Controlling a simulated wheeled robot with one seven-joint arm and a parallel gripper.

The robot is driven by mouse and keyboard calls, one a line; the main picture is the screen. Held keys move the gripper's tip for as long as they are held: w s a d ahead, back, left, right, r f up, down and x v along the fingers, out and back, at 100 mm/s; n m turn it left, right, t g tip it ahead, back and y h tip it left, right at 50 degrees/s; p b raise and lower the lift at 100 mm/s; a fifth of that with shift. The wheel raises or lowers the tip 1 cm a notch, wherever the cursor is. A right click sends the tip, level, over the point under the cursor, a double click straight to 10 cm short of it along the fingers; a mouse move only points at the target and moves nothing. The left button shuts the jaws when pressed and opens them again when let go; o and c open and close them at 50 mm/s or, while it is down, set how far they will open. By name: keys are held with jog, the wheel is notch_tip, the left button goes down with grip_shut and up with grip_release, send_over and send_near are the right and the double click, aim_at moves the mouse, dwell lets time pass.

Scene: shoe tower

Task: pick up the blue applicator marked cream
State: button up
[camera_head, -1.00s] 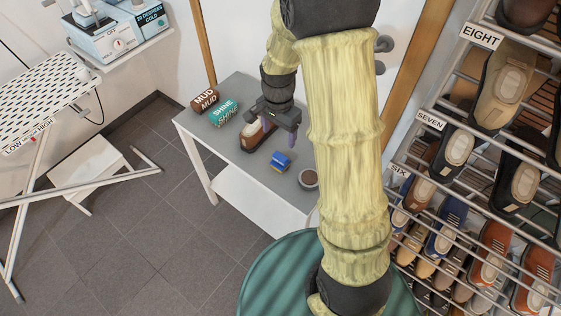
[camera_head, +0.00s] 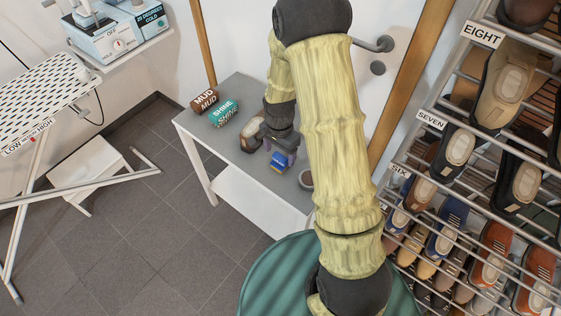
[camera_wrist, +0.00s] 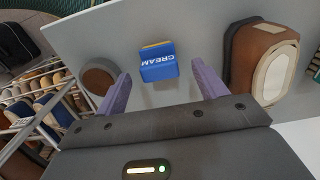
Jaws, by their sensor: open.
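The blue applicator (camera_wrist: 157,66) is marked CREAM and has a yellowish edge along its far side in the wrist view. It lies on the grey table top (camera_wrist: 212,27). It also shows in the head view (camera_head: 279,163), partly below my gripper. My gripper (camera_wrist: 160,83) is open, with a purple finger on each side of the applicator's line and clear gaps to both. Nothing is between the fingertips that they touch. In the head view my gripper (camera_head: 281,154) is just above the applicator.
A brown shoe (camera_wrist: 262,62) sits right of the applicator in the wrist view, close to one finger. A round tin (camera_wrist: 98,76) is at the left. MUD (camera_head: 205,101) and SHINE (camera_head: 223,113) brushes lie farther back. A shoe rack (camera_head: 470,165) stands at the right.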

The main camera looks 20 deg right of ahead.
aim_at(280, 156)
notch_tip(280, 156, down, 4)
jog(key=shift+d+f, duration=0.1)
jog(key=shift+d, duration=0.05)
dwell(0.5)
jog(key=c, duration=1.1)
